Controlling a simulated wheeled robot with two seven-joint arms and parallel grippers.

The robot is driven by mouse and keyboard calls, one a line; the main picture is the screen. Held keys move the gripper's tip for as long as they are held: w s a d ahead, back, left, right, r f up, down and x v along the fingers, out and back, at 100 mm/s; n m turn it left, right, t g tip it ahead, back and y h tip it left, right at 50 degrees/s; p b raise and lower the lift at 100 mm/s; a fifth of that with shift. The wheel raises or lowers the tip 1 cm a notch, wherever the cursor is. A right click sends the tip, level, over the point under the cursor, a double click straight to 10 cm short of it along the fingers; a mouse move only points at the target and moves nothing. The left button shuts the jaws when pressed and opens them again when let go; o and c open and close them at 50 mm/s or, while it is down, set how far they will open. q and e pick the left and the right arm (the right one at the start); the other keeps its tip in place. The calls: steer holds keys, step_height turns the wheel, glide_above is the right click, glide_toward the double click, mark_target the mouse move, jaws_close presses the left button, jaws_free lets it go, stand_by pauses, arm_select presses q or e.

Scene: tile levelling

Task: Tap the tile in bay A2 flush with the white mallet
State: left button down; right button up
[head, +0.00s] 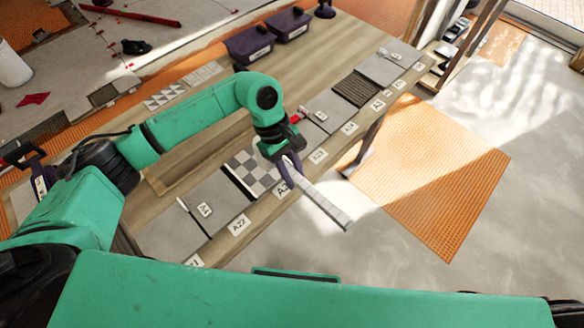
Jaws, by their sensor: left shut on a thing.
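My left gripper (286,158) is over the front edge of the bench, shut on a purple-handled tool with a long pale grey bar (328,206). The bar juts out past the bench edge towards the lower right. I cannot tell whether this is the white mallet. Beside the gripper, a checkered tile (243,172) lies in a bay, partly hidden by the wrist. A front label (283,188) starts with "A2", its rest hidden. Other labels read like A22 (239,225) and A23 (318,155), so I cannot tell which bay is A2. My right gripper is out of view.
A row of bays runs along the wooden bench, with a grey tile (327,108), a dark ribbed tile (357,88) and another grey tile (381,67). Two purple bins (250,45) (289,25) stand at the back. An orange mat (440,170) lies on the floor to the right.

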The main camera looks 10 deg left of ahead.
arm_select(q)
step_height(320, 180, down, 7)
steer(key=b, duration=0.3)
step_height(320, 180, up, 5)
steer(key=shift+a+p, duration=0.15)
steer(key=shift+p, duration=1.05)
step_height(320, 180, down, 8)
steer(key=b, duration=0.8)
step_height(320, 180, up, 7)
steer(key=p, duration=0.4)
steer(key=shift+r, duration=0.15)
steer(key=shift+s, duration=0.1)
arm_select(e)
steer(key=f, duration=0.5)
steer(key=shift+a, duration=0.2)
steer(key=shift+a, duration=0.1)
